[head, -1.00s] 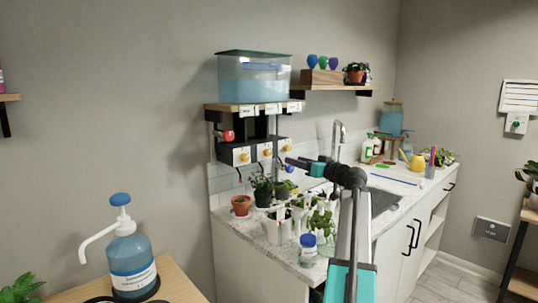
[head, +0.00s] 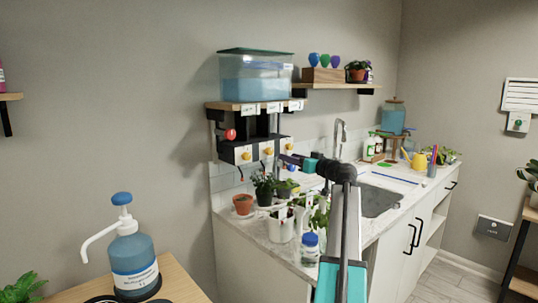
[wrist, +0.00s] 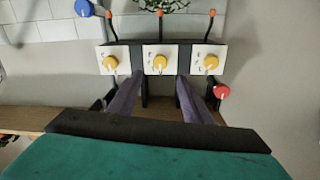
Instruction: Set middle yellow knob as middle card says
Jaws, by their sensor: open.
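The middle yellow knob (wrist: 160,63) sits on a white plate in the wrist view, with a pale pointer pointing roughly down in that picture. It also shows in the head view (head: 268,152). Yellow knobs flank it on the left (wrist: 110,62) and right (wrist: 211,62). My gripper (wrist: 160,82) is open, its two dark fingers spread below the middle knob in the picture, with nothing between them. In the head view my gripper (head: 284,157) is close to the panel's right part. The middle card (head: 273,107) hangs on the shelf edge above; its writing is too small to read.
A red knob (head: 230,134) sticks out at the panel's left, and a blue ball-shaped part (wrist: 83,8) shows in the wrist view. A water tank (head: 255,78) stands on the shelf above. Potted plants (head: 264,187) crowd the counter below.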

